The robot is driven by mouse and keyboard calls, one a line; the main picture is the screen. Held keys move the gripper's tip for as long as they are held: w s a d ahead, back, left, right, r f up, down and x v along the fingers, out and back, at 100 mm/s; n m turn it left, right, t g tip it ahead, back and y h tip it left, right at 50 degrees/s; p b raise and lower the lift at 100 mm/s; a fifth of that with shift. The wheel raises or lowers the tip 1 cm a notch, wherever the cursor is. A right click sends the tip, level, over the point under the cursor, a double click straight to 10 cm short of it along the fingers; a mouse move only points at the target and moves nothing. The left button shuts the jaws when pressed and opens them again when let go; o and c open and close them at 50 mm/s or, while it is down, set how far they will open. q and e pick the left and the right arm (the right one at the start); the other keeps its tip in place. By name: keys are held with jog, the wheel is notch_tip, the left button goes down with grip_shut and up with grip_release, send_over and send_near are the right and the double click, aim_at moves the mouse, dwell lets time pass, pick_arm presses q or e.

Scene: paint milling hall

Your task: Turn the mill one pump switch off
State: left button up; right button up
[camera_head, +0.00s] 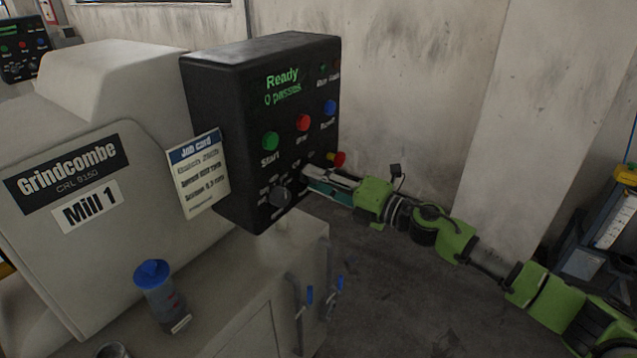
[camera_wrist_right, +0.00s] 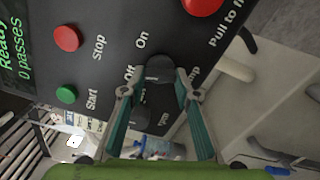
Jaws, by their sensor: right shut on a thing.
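The black control panel (camera_head: 225,130) of Mill 1 shows "Ready, 0 passes" in green. The pump switch, a dark knob (camera_wrist_right: 160,67) marked Off and On, sits between my right gripper's fingertips in the right wrist view. My right gripper (camera_wrist_right: 155,86) is shut on this knob; in the head view the gripper (camera_head: 309,175) reaches the panel's lower right and covers the switch. I cannot tell which mark the knob points to. A larger dark rpm dial (camera_head: 281,196) is just left of the gripper. My left gripper is not in view.
Above the gripper are a green start button (camera_head: 270,141), a red stop button (camera_head: 303,122) and a blue button (camera_head: 330,107). A red pull knob (camera_head: 337,158) is close beside the fingers. A job card (camera_head: 198,172) hangs at the panel's left. A blue-lidded jar (camera_head: 158,290) stands below.

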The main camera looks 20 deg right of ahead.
jog(key=shift+f+n, duration=0.15)
jog(key=shift+n, duration=0.95)
jog(key=shift+c, duration=0.2)
jog(key=o, duration=1.1)
jog(key=shift+s, duration=0.1)
jog(key=v, duration=1.2)
